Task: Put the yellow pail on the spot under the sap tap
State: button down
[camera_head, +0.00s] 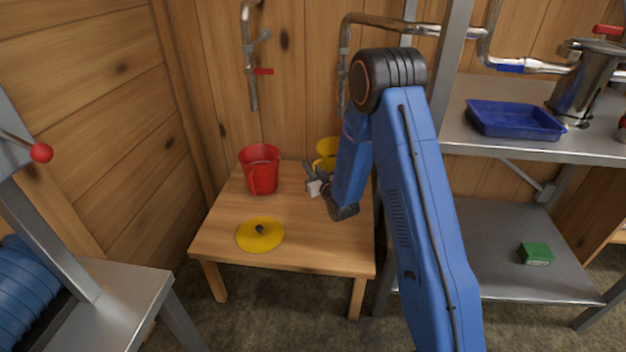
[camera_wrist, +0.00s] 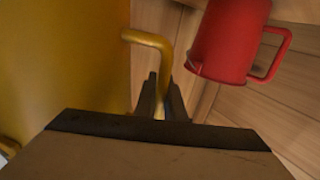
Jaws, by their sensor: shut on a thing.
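The yellow pail (camera_head: 327,148) is at the back right of the low wooden table (camera_head: 305,255), mostly hidden behind my blue arm. In the wrist view the yellow pail (camera_wrist: 65,60) fills the left side. My gripper (camera_head: 312,172) is shut on its handle, which runs down between the two fingers (camera_wrist: 160,97). I cannot tell whether the pail's base touches the table. A downward pipe (camera_head: 343,85) ends above the yellow pail. Another downward pipe (camera_head: 250,60) with a red lever hangs above the red pail. I cannot tell which is the sap tap.
The red pail (camera_head: 260,172) stands upright at the table's back left; it also shows in the wrist view (camera_wrist: 230,40). A yellow lid (camera_head: 260,236) with a dark knob lies at the front. A metal shelf (camera_head: 550,148) with a blue tray (camera_head: 515,118) stands at right.

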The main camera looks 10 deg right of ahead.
notch_tip(320, 180, down, 5)
jog(key=shift+f, duration=0.1)
dwell(0.4)
jog(key=c, duration=1.8)
grip_release()
jog(key=shift+f, duration=0.1)
jog(key=shift+c, duration=0.2)
